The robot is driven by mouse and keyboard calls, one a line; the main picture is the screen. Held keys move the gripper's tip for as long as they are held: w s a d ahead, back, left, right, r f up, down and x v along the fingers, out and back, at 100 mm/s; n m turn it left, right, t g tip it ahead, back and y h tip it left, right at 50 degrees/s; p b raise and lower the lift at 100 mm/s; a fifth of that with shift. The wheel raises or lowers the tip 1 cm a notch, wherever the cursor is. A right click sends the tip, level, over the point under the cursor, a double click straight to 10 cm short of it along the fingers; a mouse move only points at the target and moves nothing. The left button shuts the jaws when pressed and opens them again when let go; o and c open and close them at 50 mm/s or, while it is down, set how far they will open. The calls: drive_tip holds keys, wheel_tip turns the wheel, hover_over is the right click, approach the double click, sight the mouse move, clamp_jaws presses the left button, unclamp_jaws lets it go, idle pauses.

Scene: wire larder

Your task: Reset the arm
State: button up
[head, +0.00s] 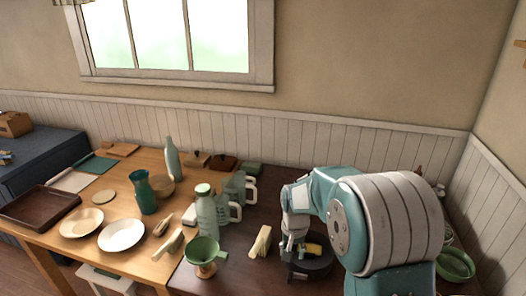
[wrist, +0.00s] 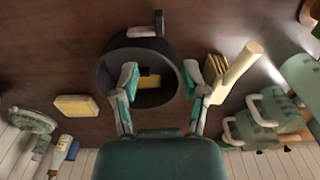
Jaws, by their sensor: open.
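My gripper (head: 292,246) is at the right part of the table, above a round dark pan (head: 318,270). In the wrist view the two fingers of my gripper (wrist: 161,82) are spread apart with nothing held between them. The pan (wrist: 112,76) lies beneath them, its short handle pointing to the top of the picture. A small yellow and dark piece (wrist: 149,81) appears inside the pan, between the fingers; it also shows in the head view (head: 314,249). My arm hides part of the table behind it.
A pale brush (head: 260,243) lies left of the pan, near a green funnel (head: 205,255). Glass jugs (head: 238,187) and a bottle (head: 205,213) stand farther left. A green bowl (head: 455,264) is at the right. A yellow block (wrist: 76,106) lies beside the pan.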

drive_tip(key=s+d+r+n+t, duration=0.2)
drive_tip(key=s+r+t, duration=0.1)
drive_tip(key=s+r, duration=1)
drive_tip(key=s+r+t, duration=0.1)
drive_tip(key=s+r, duration=0.2)
drive_tip(key=s, duration=0.3)
drive_tip(key=s+d+r+n+t, duration=0.1)
drive_tip(key=s+r, duration=0.2)
drive_tip(key=s, duration=0.3)
drive_tip(key=shift+s+d+t, duration=0.3)
drive_tip(key=shift+s, duration=0.05)
drive_tip(key=shift+r, duration=0.1)
idle(0.4)
